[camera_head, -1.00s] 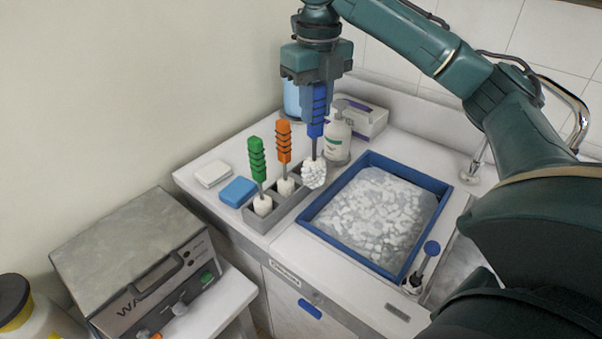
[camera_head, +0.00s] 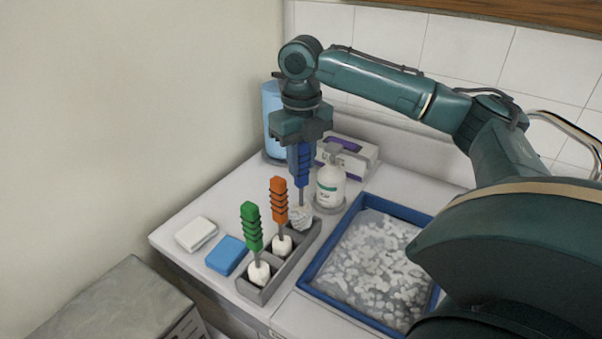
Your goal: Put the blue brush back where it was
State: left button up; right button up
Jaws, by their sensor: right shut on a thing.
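The blue brush (camera_head: 302,180) hangs upright, its blue handle up and its white bristle head (camera_head: 301,217) down. My right gripper (camera_head: 300,150) is shut on the top of its handle. The bristle head is at the far end of the grey brush holder (camera_head: 276,279), over or in the far compartment; its depth there cannot be told. The green brush (camera_head: 251,226) and the orange brush (camera_head: 279,201) stand in the near and middle compartments. My left gripper is not in view.
A white soap bottle (camera_head: 330,187) stands close right of the blue brush. A blue-rimmed basin of foam (camera_head: 314,266) lies to the right. A blue sponge (camera_head: 226,255) and a white block (camera_head: 196,234) lie left. A blue cylinder (camera_head: 272,116) and a box (camera_head: 352,158) stand behind.

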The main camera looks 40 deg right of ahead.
aim_at(301, 172)
jog(key=shift+f, duration=1.75)
jog(key=o, duration=0.9)
notch_tip(301, 172, up, 12)
jog(key=shift+r, duration=0.15)
